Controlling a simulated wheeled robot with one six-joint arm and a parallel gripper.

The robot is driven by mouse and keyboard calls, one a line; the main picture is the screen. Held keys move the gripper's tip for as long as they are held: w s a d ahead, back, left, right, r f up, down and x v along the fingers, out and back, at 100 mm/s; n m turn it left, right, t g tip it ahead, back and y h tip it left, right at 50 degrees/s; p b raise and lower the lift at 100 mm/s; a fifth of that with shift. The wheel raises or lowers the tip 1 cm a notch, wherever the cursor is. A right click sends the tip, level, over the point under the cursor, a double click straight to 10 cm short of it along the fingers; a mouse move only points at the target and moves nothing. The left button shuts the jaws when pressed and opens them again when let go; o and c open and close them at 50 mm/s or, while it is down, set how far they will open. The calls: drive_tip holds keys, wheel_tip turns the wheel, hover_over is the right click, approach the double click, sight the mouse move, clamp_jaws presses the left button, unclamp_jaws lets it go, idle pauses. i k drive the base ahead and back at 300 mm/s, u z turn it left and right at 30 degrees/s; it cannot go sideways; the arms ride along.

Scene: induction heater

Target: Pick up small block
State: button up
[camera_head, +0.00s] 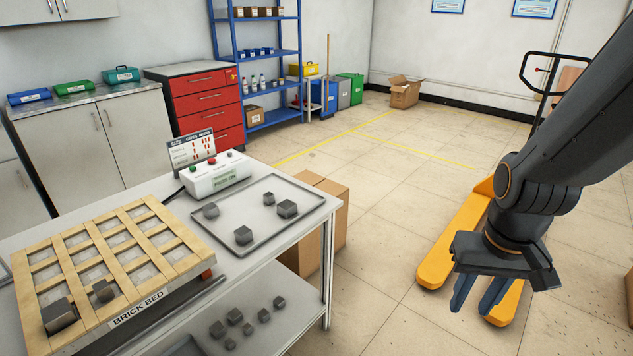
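The left one looks smallest. Two more grey blocks sit in the wooden brick bed: a larger one (59,315) and a smaller one (103,292). Several small blocks (234,317) lie on the lower shelf. My gripper (478,298) hangs fingers down at the right, well away from the table. Its blue fingers are apart, with nothing visible between them.
A white control box (215,174) with buttons and a size sign (191,147) stand behind the tray. A cardboard box (318,225) stands beside the table. A yellow pallet jack (452,246) is on the floor behind my gripper. Open floor lies between table and jack.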

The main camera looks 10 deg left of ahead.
sight(268, 196)
drive_tip(key=i, duration=1.55)
drive_tip(key=u, duration=1.5)
drive_tip(key=i, duration=0.5)
drive_tip(key=u, duration=0.45)
